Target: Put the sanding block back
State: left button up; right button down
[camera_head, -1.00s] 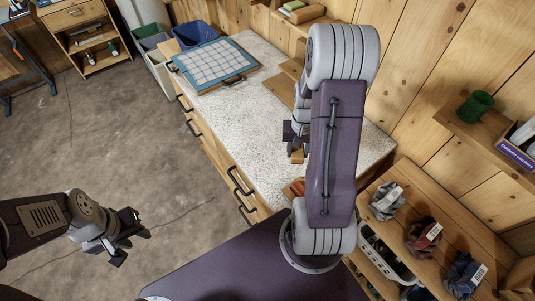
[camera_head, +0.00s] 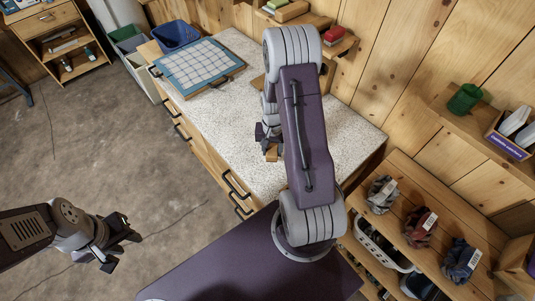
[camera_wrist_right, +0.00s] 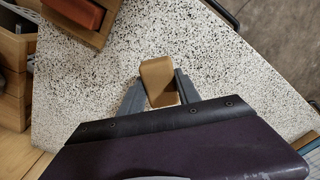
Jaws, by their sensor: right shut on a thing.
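The tan, rounded block, apparently the sanding block, is between the fingers of my right gripper (camera_wrist_right: 160,90). In the wrist view the tan block (camera_wrist_right: 156,78) sticks out past the fingertips, over the speckled counter. In the head view the block (camera_head: 271,155) shows just below my right gripper (camera_head: 270,140), beside the upper arm link. Whether it touches the counter I cannot tell. My left gripper (camera_head: 122,245) is open and empty over the floor at the left.
The speckled counter (camera_head: 235,120) is mostly bare, with a blue-edged gridded board (camera_head: 198,66) at its far end. An orange-red block (camera_wrist_right: 82,10) sits in a wooden holder.

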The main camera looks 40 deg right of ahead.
aim_at(268, 156)
jog(key=shift+w+a+f, duration=0.45)
jog(key=shift+w+a, duration=0.05)
jog(key=shift+w, duration=0.15)
notch_tip(268, 156, down, 3)
jog(key=shift+f+p, duration=0.2)
jog(key=shift+p, duration=0.45)
jog(key=shift+f, duration=0.4)
jog(key=shift+f, duration=0.15)
jog(key=c, duration=0.9)
grip_release()
jog(key=shift+o, duration=0.2)
